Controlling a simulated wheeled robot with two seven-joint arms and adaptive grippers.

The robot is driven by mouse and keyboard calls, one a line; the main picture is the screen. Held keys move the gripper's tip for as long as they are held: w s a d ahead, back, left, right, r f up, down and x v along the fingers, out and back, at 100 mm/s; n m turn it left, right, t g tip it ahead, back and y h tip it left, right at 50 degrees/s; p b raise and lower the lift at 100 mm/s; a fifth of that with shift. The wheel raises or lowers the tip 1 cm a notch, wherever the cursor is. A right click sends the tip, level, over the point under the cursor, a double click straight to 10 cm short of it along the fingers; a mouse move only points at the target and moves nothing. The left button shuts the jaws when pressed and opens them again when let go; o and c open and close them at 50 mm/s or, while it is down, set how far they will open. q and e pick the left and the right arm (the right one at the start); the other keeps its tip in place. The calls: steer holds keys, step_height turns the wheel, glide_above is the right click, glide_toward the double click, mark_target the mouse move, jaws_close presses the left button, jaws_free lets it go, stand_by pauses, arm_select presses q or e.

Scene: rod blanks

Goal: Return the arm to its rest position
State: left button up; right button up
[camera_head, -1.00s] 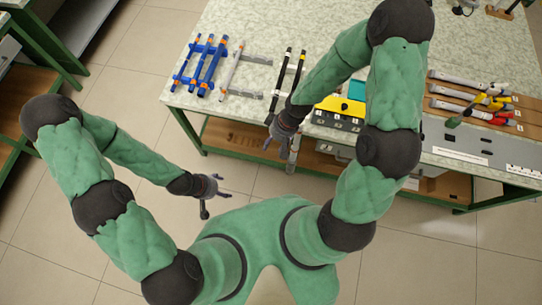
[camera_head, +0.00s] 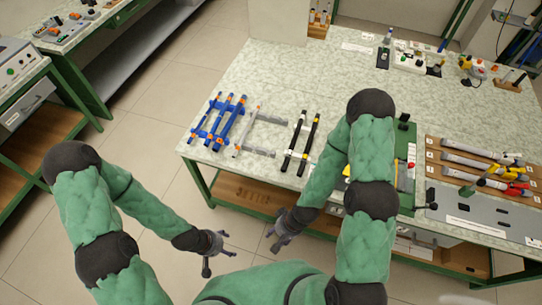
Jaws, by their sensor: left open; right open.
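My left gripper (camera_head: 219,246) is open and empty over the floor at the lower middle, in front of the table. My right gripper (camera_head: 277,238) is also open and empty, just in front of the table's front edge and a little to the right of the left one. Both green padded arms are bent at the elbow. My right arm's forearm and elbow reach over the table's front part and hide some of what lies there.
On the table (camera_head: 275,75) lie a blue rack (camera_head: 216,122) with rods, a grey rack (camera_head: 262,134) and black rods (camera_head: 302,140). At right are a wooden board (camera_head: 462,165) with grey tools and a grey panel (camera_head: 462,209). Open floor (camera_head: 150,120) lies left of the table.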

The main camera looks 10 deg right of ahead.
step_height(320, 180, down, 10)
steer(key=b, duration=1)
steer(key=shift+f, duration=0.15)
